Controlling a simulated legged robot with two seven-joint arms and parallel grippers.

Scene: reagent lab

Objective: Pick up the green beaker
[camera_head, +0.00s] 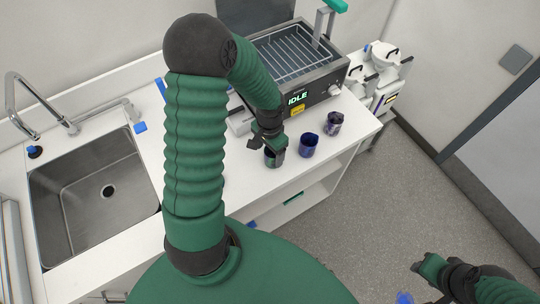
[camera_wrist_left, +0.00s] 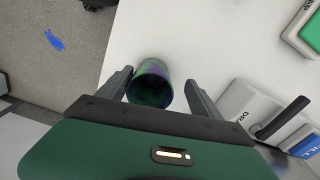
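The green beaker (camera_head: 274,157) stands on the white counter below my left gripper (camera_head: 268,142), which hides its upper part in the head view. In the left wrist view the green beaker (camera_wrist_left: 150,86), with dark purple and blue tints, sits between the two spread fingers of my left gripper (camera_wrist_left: 160,88). The left finger is close to its side, and a gap shows to the right finger. My right gripper (camera_head: 428,268) is at the lower right of the head view, away from the counter; its fingers are too unclear to judge.
A blue beaker (camera_head: 309,146) and a dark purple beaker (camera_head: 333,124) stand to the right on the white counter (camera_head: 262,193). Behind them is a machine with a wire rack (camera_head: 290,52) and an IDLE display. A steel sink (camera_head: 75,205) is at the left.

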